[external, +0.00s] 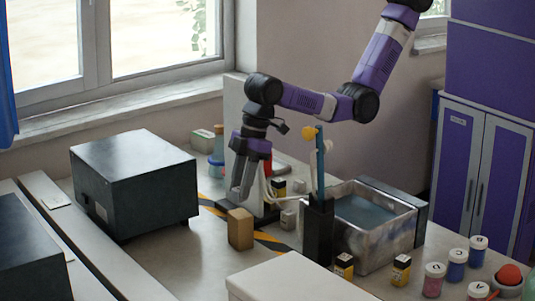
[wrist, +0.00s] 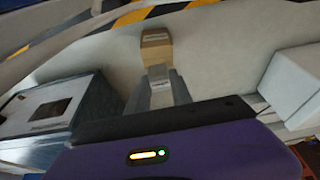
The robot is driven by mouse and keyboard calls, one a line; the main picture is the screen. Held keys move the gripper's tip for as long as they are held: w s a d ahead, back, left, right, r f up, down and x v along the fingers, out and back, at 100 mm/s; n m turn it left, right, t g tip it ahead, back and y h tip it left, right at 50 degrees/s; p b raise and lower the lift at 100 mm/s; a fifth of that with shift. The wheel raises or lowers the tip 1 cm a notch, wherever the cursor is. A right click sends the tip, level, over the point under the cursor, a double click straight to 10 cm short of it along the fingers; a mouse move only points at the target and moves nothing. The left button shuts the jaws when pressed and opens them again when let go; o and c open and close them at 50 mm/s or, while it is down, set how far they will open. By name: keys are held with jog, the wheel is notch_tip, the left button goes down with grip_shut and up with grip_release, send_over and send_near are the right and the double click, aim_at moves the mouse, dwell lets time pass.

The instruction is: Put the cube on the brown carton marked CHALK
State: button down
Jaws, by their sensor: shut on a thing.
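My gripper (external: 240,192) points down above the table, its fingers just above and behind the small brown carton (external: 240,228). In the wrist view the gripper (wrist: 160,97) is shut on a small pale grey cube (wrist: 160,95), held between the fingertips. The cube is hard to make out between the fingers in the external view. The brown carton (wrist: 156,45) stands upright beyond the fingertips in the wrist view, apart from the cube; its pale label is too small to read.
A dark box (external: 135,180) stands left of the carton. To the right are a black holder (external: 318,232) with tall items and a metal basin (external: 375,240). A white box (external: 295,280) is in front. Several small jars (external: 456,265) stand at right. Striped tape (external: 268,240) crosses the table.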

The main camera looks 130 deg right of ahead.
jog(key=shift+f, duration=1.8)
jog(key=shift+f, duration=0.2)
jog(key=c, duration=1.1)
grip_release()
jog(key=shift+c, duration=0.2)
jog(key=b+v, duration=0.1)
jog(key=v, duration=1.1)
jog(key=shift+r, duration=0.2)
